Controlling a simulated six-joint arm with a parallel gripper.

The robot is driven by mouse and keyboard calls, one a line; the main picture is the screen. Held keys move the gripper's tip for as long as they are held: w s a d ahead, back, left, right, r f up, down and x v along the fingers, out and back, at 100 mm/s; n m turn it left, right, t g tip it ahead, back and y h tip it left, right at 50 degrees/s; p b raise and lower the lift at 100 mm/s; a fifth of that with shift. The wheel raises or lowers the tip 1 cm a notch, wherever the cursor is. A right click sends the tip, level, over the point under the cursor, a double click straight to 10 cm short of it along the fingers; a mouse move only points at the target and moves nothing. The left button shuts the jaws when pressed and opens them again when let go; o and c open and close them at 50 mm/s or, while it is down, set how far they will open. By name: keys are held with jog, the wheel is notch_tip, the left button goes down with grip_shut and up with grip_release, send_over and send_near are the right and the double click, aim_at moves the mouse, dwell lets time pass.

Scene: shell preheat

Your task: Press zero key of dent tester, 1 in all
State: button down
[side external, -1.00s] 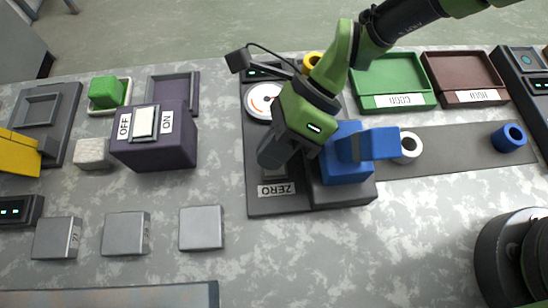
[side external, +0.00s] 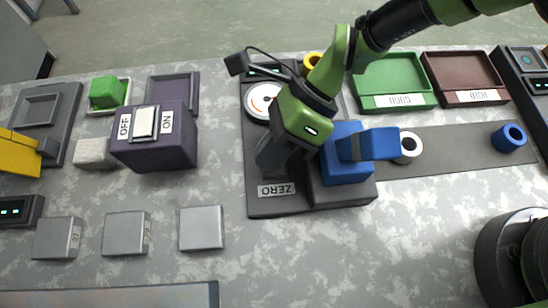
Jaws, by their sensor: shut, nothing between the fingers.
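The dent tester (side external: 256,205) is a dark grey base near the middle of the side external view. It carries a round white dial (side external: 262,98), a blue block (side external: 345,165) with a blue arm, and a ZERO label (side external: 277,190) at its near left. My gripper (side external: 268,168) is shut and empty, pointing down over the base just behind the ZERO label. The zero key is hidden by the gripper, so I cannot tell whether the fingertips touch it.
A purple OFF/ON switch box (side external: 155,150) stands left of the tester. Several grey blocks (side external: 201,228) lie at front left. A green tray (side external: 390,80) and a brown tray (side external: 462,75) are at the back right. A white ring (side external: 411,147) and a blue ring (side external: 509,138) lie on a dark strip.

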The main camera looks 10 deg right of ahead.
jog(key=shift+s+d+f, duration=0.15)
jog(key=shift+d+f, duration=0.2)
jog(key=shift+f, duration=0.1)
jog(key=shift+s+d+r, duration=0.1)
jog(key=shift+d+r, duration=0.05)
jog(key=shift+r, duration=0.65)
jog(key=shift+r, duration=0.1)
jog(key=shift+r, duration=2.55)
jog(key=shift+r, duration=0.1)
